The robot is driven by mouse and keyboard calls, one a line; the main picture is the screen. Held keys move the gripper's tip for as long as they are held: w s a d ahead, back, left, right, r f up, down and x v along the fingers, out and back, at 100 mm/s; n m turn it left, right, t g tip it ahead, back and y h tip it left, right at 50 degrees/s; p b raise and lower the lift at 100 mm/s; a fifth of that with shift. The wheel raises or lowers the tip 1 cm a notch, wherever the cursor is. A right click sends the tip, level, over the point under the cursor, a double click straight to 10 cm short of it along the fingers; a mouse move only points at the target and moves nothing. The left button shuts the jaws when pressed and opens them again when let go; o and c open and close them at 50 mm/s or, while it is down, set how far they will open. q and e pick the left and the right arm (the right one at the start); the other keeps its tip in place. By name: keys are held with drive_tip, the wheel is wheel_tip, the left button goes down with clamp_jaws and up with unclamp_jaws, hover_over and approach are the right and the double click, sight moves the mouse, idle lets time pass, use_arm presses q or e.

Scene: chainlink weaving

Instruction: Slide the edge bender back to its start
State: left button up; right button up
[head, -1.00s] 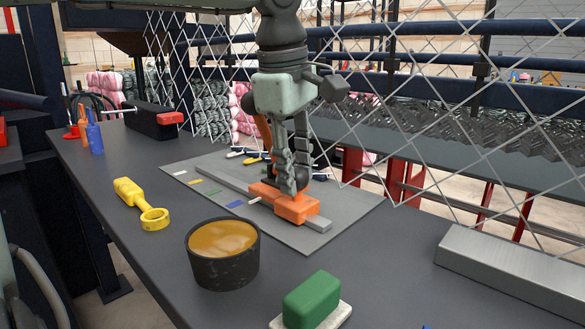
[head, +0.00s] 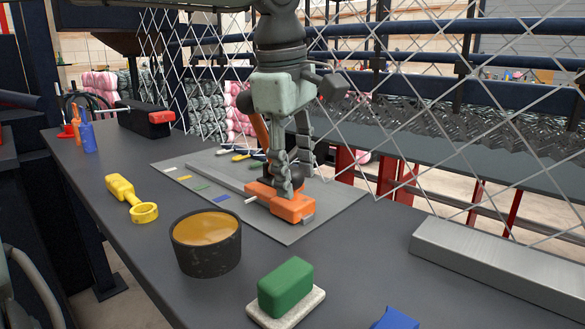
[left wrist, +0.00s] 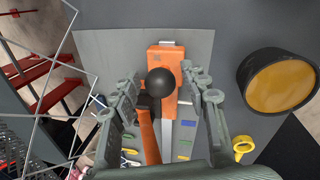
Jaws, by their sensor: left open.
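The edge bender is an orange carriage (head: 279,202) on a grey rail (head: 215,174) along a flat grey plate (head: 300,234). It sits near the rail's near end, with its white pointer (head: 250,200) past the blue mark (head: 221,198). A black ball knob (left wrist: 160,82) and an orange lever (left wrist: 149,135) rise from it. My left gripper (head: 294,178) points down over the carriage. In the left wrist view its fingers (left wrist: 160,70) stand open on either side of the knob, with gaps visible. My right gripper is out of view.
A dark bowl of amber material (head: 206,243), a yellow ring-ended tool (head: 130,197) and a green block on a pale base (head: 286,288) are on the bench nearby. A metal bar (head: 500,262) lies right. Chainlink mesh (head: 400,120) hangs behind the plate.

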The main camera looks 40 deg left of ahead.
use_arm(q)
drive_tip(key=shift+a, duration=0.1)
drive_tip(key=shift+r, duration=0.1)
drive_tip(key=shift+r, duration=0.35)
drive_tip(key=r, duration=0.3)
drive_tip(key=s+r, duration=0.1)
drive_tip(key=r, duration=0.3)
drive_tip(key=s+r, duration=0.1)
drive_tip(key=r, duration=0.3)
drive_tip(key=shift+s, duration=0.15)
drive_tip(key=shift+f, duration=0.1)
